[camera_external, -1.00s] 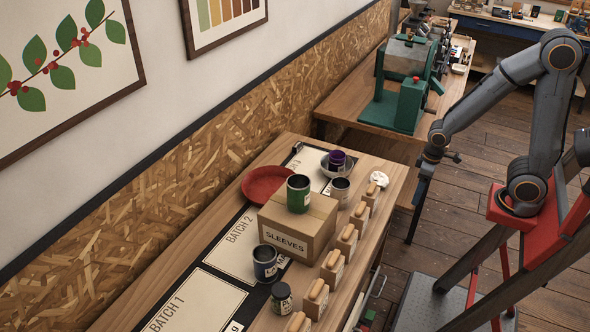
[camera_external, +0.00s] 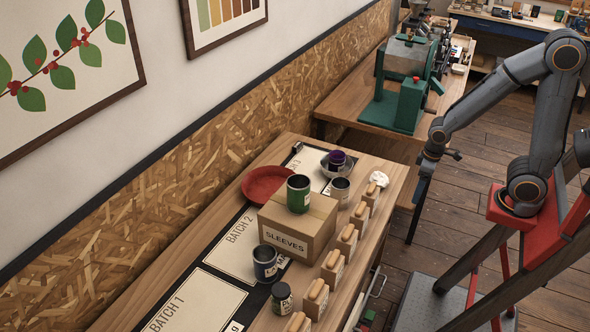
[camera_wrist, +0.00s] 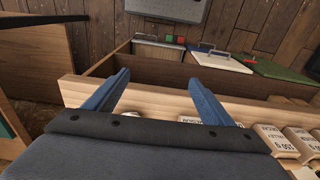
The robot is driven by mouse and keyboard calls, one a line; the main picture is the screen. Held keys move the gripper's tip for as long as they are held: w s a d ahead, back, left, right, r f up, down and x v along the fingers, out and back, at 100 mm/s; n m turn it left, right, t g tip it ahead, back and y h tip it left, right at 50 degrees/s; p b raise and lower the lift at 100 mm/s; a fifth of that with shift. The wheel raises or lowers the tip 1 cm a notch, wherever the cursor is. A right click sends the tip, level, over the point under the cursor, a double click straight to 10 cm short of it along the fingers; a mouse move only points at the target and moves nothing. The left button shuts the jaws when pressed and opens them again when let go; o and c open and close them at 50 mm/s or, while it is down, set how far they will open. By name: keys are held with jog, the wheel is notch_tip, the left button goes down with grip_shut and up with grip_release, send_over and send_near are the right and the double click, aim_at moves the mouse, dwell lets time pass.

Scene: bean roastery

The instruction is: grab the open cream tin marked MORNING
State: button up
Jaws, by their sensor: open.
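No tin with a readable MORNING marking shows. A small open tin with a pale label (camera_external: 340,190) stands right of the cardboard box; its lettering and true colour are too small to tell. An open green tin (camera_external: 299,194) stands on the box, an open dark blue tin (camera_external: 265,264) stands in front of it, and a purple-topped tin (camera_external: 336,161) sits in a bowl at the far end. My gripper (camera_wrist: 158,80) is open and empty, its blue fingers apart above the counter's edge. In the external view it is beyond the counter, right of the tins.
The SLEEVES box (camera_external: 297,229) stands mid-counter, with a red dish (camera_external: 268,184) behind it. Several small labelled blocks line the counter's front edge. A dark lidded jar (camera_external: 281,298) is near. A green machine (camera_external: 400,95) stands on the far bench. An open drawer (camera_wrist: 160,50) shows below.

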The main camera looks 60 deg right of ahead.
notch_tip(320, 180, up, 10)
jog(key=m, duration=1.5)
send_over(340, 191)
jog(key=w+d, duration=0.2)
jog(key=d, duration=0.2)
notch_tip(340, 191, down, 5)
jog(key=shift+g, duration=0.4)
jog(key=shift+s+a+f+p, duration=0.15)
jog(key=shift+f+p, duration=0.25)
jog(key=shift+f, duration=0.95)
jog(key=shift+s+a+f+p, duration=0.15)
jog(key=shift+f+p, duration=0.2)
jog(key=shift+f, duration=0.95)
jog(key=shift+s+a+f+p, duration=0.15)
jog(key=shift+f+p, duration=0.25)
jog(key=shift+f, duration=0.95)
jog(key=shift+d, duration=0.1)
jog(key=c, duration=1.1)
jog(key=shift+r, duration=0.1)
jog(key=shift+c, duration=0.2)
